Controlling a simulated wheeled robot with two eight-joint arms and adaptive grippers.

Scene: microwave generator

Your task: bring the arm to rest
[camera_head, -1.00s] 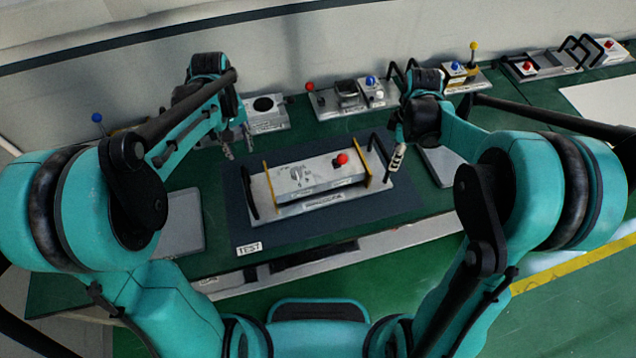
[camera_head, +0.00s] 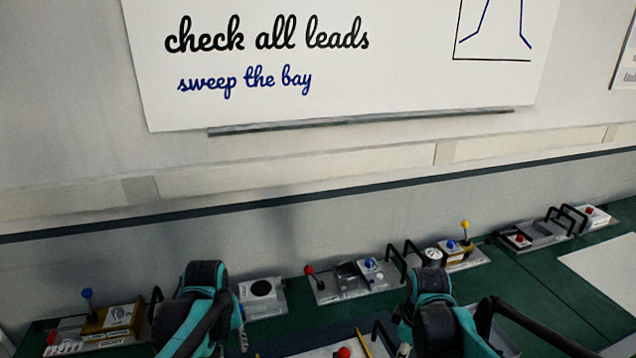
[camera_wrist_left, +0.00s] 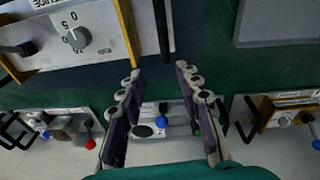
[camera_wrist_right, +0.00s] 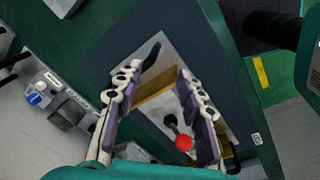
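My left gripper (camera_wrist_left: 160,74) is open and empty in the left wrist view. Its fingers point toward the near unit, a grey panel (camera_wrist_left: 42,45) with a dial and a yellow bracket. In the head view my left arm stands at the bottom left, and only a bit of the gripper shows. In the head view the right gripper is mostly cut off by the lower edge.
A row of small units stands along the wall, including a red-and-blue-knobbed one (camera_head: 350,282), a yellow-knobbed one (camera_head: 462,252) and a blue-knobbed one (camera_head: 100,322) at left. A whiteboard (camera_head: 400,90) with writing hangs above. White sheet (camera_head: 606,270) lies at right.

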